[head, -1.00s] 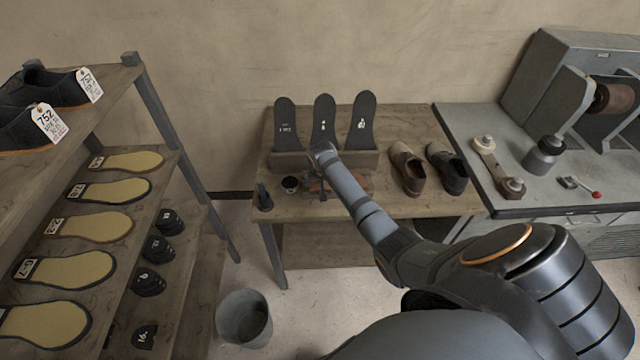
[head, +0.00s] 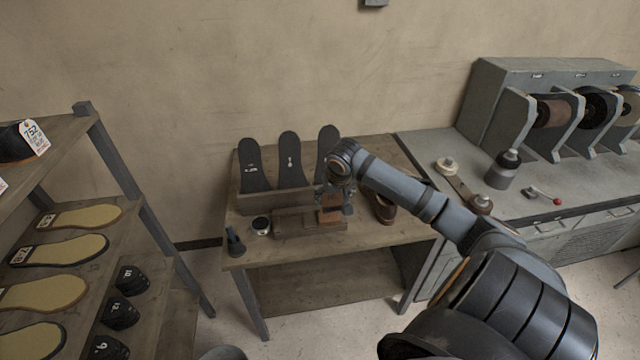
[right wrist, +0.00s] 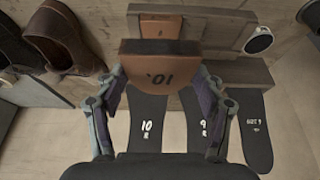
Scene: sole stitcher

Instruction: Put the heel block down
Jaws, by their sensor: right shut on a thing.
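My right gripper (head: 336,200) is above the bench at the right end of a low wooden holder (head: 290,224). I cannot tell whether the held block touches the holder. In the head view a reddish-brown piece (head: 330,215) shows under the gripper. My left gripper is out of view.
Three dark soles (head: 290,160) stand in a wooden rack behind the holder. A small round pot (head: 261,225) is at its left. A brown shoe (head: 383,209) stands close at the right. A shelf with soles (head: 60,250) is at the far left.

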